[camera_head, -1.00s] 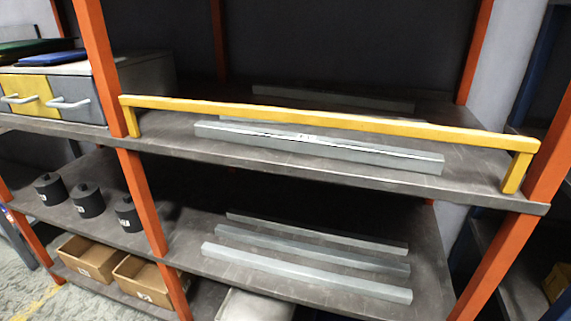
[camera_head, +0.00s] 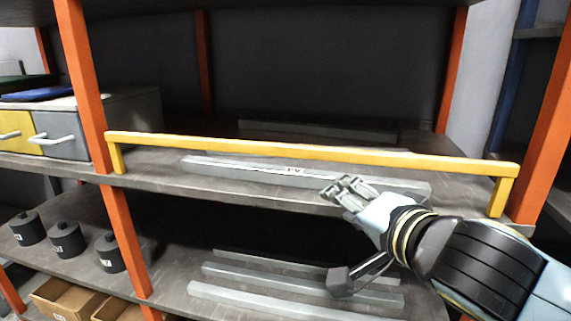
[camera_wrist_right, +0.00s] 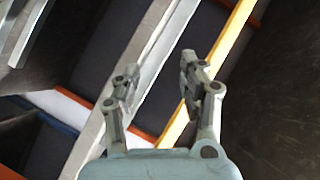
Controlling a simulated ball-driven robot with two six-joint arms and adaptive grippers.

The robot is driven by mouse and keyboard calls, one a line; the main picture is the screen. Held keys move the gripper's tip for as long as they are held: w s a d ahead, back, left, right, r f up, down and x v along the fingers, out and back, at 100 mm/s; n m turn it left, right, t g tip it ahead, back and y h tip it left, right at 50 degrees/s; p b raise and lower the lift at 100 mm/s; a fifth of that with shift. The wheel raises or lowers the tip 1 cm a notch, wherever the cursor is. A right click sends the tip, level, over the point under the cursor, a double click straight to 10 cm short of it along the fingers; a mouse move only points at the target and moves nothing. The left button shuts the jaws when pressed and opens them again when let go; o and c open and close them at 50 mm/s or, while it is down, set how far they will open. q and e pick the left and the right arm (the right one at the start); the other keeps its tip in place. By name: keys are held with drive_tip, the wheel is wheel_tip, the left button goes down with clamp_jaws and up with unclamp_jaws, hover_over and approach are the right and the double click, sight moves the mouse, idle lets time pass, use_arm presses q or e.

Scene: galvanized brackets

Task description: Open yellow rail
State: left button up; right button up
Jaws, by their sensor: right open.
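The yellow rail (camera_head: 300,151) runs across the front of the middle shelf, with a short post down at each end. It lies level along the shelf edge. My right gripper (camera_head: 341,188) is in front of the shelf, below the right half of the rail, open and apart from it in the head view. In the right wrist view the open fingers (camera_wrist_right: 157,78) are empty, and the yellow rail (camera_wrist_right: 223,58) passes behind the right finger. My left gripper is not in view.
Galvanized brackets (camera_head: 250,172) lie on the middle shelf behind the rail, and several more (camera_head: 300,273) on the shelf below. Orange uprights (camera_head: 87,90) flank the bay. Drawers (camera_head: 62,133) and black canisters (camera_head: 66,238) are at left.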

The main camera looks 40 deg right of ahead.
sight(290, 152)
drive_tip(key=w+a+r+m+t+y, duration=0.2)
drive_tip(key=a+r+m+t+y, duration=0.15)
drive_tip(key=r, duration=0.25)
drive_tip(key=shift+h, duration=0.35)
drive_tip(key=w+p, duration=0.1)
drive_tip(key=w, duration=0.2)
drive_tip(key=w+p, duration=0.2)
drive_tip(key=w, duration=0.1)
drive_tip(key=w+d+p, duration=0.1)
drive_tip(key=w+p, duration=0.1)
drive_tip(key=w, duration=0.1)
drive_tip(key=shift+w+f, duration=0.15)
drive_tip(key=shift+w, duration=0.2)
drive_tip(key=shift+w+p, duration=0.3)
drive_tip(key=shift+w, duration=0.1)
drive_tip(key=shift+f, duration=0.1)
drive_tip(key=shift+c, duration=0.2)
clamp_jaws()
